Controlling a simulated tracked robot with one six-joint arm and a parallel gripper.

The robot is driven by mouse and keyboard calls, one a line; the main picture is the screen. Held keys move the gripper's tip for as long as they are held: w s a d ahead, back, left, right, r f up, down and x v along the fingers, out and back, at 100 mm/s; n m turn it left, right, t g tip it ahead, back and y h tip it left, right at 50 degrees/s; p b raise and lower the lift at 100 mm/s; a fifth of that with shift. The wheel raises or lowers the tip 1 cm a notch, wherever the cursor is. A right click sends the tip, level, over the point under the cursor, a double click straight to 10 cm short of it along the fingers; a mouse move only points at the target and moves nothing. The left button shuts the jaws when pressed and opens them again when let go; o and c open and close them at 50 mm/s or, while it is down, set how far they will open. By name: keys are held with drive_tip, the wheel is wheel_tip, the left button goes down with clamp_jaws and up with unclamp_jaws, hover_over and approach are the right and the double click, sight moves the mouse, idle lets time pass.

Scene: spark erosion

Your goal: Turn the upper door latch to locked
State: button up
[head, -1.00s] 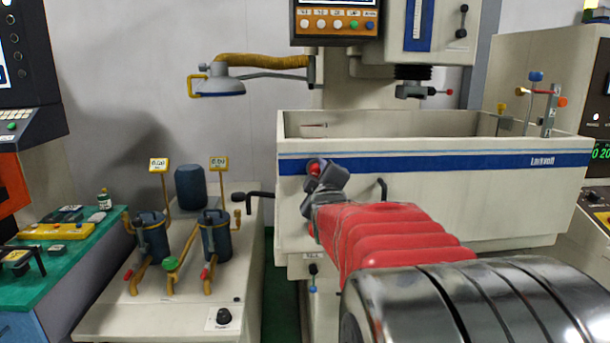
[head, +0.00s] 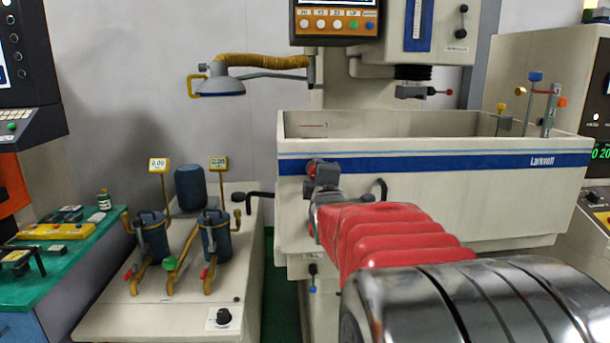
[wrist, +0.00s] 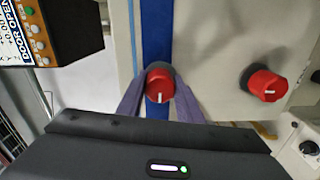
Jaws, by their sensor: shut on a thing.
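The upper door latch is a red round knob (wrist: 160,84) with a white mark, on the blue stripe of the tank front. In the wrist view its white mark points to the bottom of the picture. My gripper (wrist: 161,90) is shut on it, with one finger on each side. In the head view the red knob (head: 312,168) shows just past my gripper (head: 322,178), which hides part of it. A second red knob (wrist: 264,84) sits on the pale panel to the right in the wrist view, its white mark pointing right and slightly down. My gripper is clear of it.
The pale tank (head: 450,195) with its blue band fills the middle. A black handle (head: 381,190) sticks out right of my gripper. A bench with blue canisters (head: 216,236) stands at the left. A control panel (wrist: 55,28) at upper left reads DOOR OPEN.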

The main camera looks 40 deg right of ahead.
drive_tip(key=shift+w+a+f, duration=0.1)
drive_tip(key=shift+a+f, duration=0.05)
drive_tip(key=o, duration=1)
drive_tip(key=shift+o, duration=0.2)
drive_tip(key=v, duration=1.3)
drive_tip(key=shift+s+a, duration=0.25)
drive_tip(key=shift+s, duration=0.05)
